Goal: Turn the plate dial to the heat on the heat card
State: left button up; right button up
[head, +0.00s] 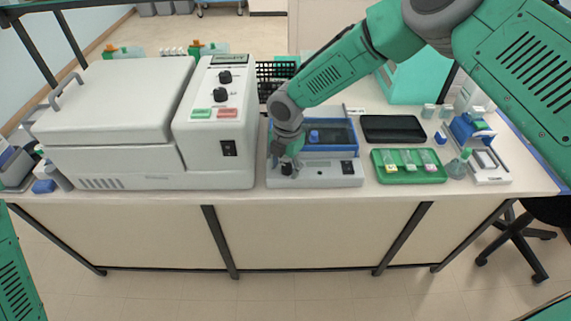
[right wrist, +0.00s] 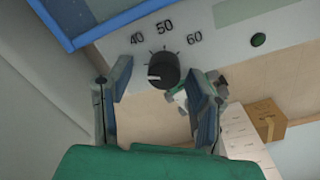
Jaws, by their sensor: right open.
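The hot plate (head: 325,177) is a low pale unit on the bench, with a blue frame on top. Its black dial (right wrist: 164,69) shows in the right wrist view below the printed 40, 50 and 60. A white mark on the dial points left, to the side of the 40. My right gripper (right wrist: 160,78) is open, with one finger on each side of the dial in that view; I see no contact. In the head view the right gripper (head: 287,160) is over the plate's front left. A small white card (head: 355,110) stands behind; its print is too small to read.
A large white machine (head: 215,165) stands close on the left of the plate. A black tray (head: 393,129) and a green tray (head: 410,177) with several slides are on the right. The bench's front edge is near the plate.

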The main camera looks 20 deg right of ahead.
jog(key=shift+a, duration=0.15)
jog(key=shift+d, duration=0.2)
jog(key=c, duration=0.9)
jog(key=shift+d, duration=0.25)
grip_shut()
